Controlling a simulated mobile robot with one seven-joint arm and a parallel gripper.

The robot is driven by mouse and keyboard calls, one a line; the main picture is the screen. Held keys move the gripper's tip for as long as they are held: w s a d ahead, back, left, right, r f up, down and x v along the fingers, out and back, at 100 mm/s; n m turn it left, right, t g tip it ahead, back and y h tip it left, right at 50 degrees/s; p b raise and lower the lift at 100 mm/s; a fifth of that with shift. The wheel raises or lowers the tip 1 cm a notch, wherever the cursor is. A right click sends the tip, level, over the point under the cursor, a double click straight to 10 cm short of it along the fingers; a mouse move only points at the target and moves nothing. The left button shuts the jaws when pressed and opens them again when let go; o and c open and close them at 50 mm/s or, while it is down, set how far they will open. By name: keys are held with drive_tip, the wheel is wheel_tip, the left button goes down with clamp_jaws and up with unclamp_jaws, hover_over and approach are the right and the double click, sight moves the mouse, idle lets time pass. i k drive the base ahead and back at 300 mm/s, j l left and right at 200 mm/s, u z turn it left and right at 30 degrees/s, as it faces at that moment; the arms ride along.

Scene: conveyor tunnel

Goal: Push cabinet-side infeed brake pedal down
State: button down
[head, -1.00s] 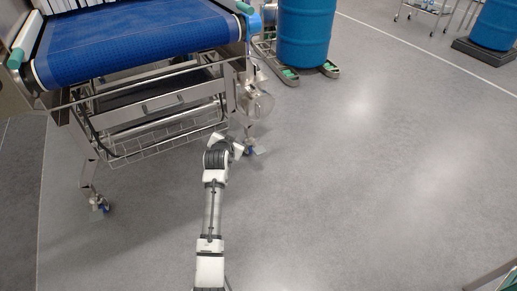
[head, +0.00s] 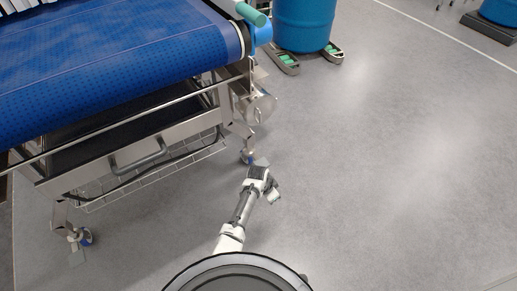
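The conveyor's infeed end stands on caster wheels. The right caster (head: 248,156) has a small grey pedal (head: 262,161) sticking out to its right, just above my wrist in the picture. The left caster (head: 84,237) has a similar pale grey pedal (head: 77,257) below it. No cabinet is clearly in view, so I cannot tell which pedal is the cabinet-side one. Whether either pedal is up or down is too small to tell. My gripper (head: 274,195) is low over the floor, just below and right of the right pedal. It seems empty; its finger opening is unclear.
The blue conveyor belt (head: 120,60) overhangs at upper left, with a drawer handle (head: 138,158) and wire basket (head: 150,175) beneath. A blue drum (head: 303,22) stands on a wheeled base behind. The floor (head: 400,170) to the right is open.

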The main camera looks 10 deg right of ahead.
sight(263, 162)
drive_tip(key=i, duration=0.85)
